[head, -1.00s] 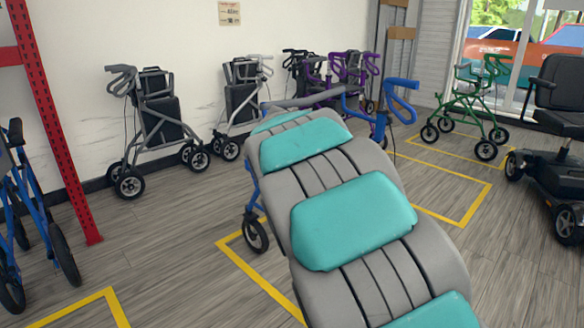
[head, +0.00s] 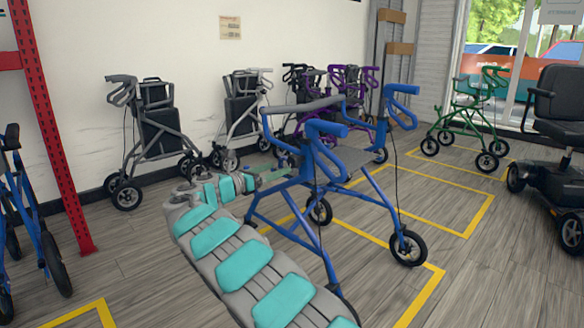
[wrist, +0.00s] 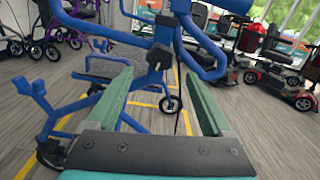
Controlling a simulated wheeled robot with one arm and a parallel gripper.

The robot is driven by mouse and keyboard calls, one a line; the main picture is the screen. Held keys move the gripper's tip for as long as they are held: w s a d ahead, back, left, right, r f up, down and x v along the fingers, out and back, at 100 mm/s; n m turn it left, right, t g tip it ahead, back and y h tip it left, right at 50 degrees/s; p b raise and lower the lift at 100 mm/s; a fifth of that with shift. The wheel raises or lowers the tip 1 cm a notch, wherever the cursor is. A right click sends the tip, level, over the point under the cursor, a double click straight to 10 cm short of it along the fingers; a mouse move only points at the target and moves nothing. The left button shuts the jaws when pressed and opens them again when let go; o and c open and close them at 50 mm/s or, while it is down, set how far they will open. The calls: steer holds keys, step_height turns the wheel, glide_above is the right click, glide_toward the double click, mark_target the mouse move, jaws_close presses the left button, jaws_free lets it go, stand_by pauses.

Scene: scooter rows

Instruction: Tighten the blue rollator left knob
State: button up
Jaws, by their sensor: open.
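The blue rollator (head: 322,180) stands on the floor in the middle of the head view, with blue handles and black wheels. Its blue frame fills much of the wrist view (wrist: 183,38). My gripper (head: 280,172) is at the left side of the rollator frame, below the near handle. In the wrist view, my gripper's green fingers (wrist: 160,82) are wide apart and hold nothing.
Grey (head: 155,125), silver (head: 238,118) and purple (head: 352,88) rollators stand along the wall. A green rollator (head: 470,115) and a black scooter (head: 556,150) are at right. A red post (head: 52,130) and another blue frame (head: 32,225) are at left. Yellow lines mark the floor.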

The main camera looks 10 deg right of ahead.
mark_target(291, 164)
steer(key=shift+b+x, duration=0.5)
steer(key=shift+x, duration=3.35)
jaws_close()
